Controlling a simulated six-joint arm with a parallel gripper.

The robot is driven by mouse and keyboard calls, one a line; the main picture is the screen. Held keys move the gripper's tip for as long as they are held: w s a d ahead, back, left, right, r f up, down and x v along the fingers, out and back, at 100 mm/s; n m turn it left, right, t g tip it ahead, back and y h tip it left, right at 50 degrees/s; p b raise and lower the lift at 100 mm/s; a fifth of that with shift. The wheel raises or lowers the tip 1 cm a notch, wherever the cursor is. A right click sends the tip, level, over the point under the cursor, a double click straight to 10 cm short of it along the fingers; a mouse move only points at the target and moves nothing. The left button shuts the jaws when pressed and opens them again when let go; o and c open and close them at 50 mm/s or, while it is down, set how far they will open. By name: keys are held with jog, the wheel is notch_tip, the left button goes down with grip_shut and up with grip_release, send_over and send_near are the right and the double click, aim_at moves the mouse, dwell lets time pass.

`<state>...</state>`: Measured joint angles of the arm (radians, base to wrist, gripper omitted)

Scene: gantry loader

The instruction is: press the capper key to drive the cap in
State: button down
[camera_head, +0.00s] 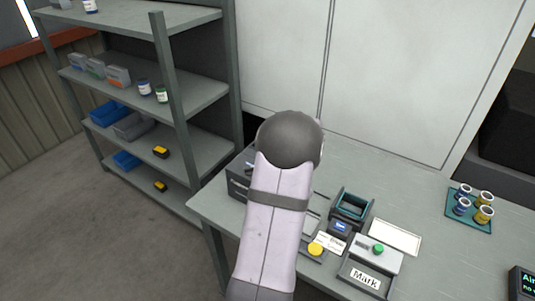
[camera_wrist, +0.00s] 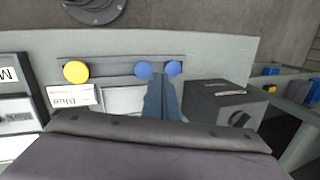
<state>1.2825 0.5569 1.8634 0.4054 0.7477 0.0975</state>
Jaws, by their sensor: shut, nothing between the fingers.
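A grey strip (camera_wrist: 115,68) at the bench edge carries a yellow round button (camera_wrist: 75,72) and two blue round buttons, one left (camera_wrist: 143,70) and one right (camera_wrist: 173,68). I cannot tell which button is the capper key. My gripper (camera_wrist: 162,76) is shut and empty, its tips in line with the gap between the blue buttons. I cannot tell whether it touches either. In the head view my arm hides the gripper and the blue buttons; the yellow button (camera_head: 315,248) shows right of my arm. A green button (camera_head: 378,249) sits on the box labelled Mark (camera_head: 367,278).
A dark grey box (camera_wrist: 222,100) stands just right of my fingers in the wrist view. An open-topped dark holder (camera_head: 352,205), a white tray (camera_head: 395,237) and a teal mat (camera_head: 470,222) with several small jars are on the bench. Shelving (camera_head: 150,105) stands left.

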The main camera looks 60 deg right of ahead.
jog(key=w+d+r+m+t+h, duration=0.3)
jog(key=w+d+r+m+t, duration=0.2)
jog(key=w+d+r+m, duration=0.6)
jog(key=d+r, duration=0.3)
jog(key=r, duration=0.1)
jog(key=shift+w+d+r+t+h, duration=0.15)
jog(key=shift+w+d+t+h, duration=0.15)
jog(key=shift+w+d, duration=0.1)
jog(key=shift+m, duration=0.3)
notch_tip(320, 180, down, 9)
jog(key=b, duration=0.7)
jog(key=shift+b, duration=0.4)
dwell(1.0)
jog(key=shift+f, duration=0.4)
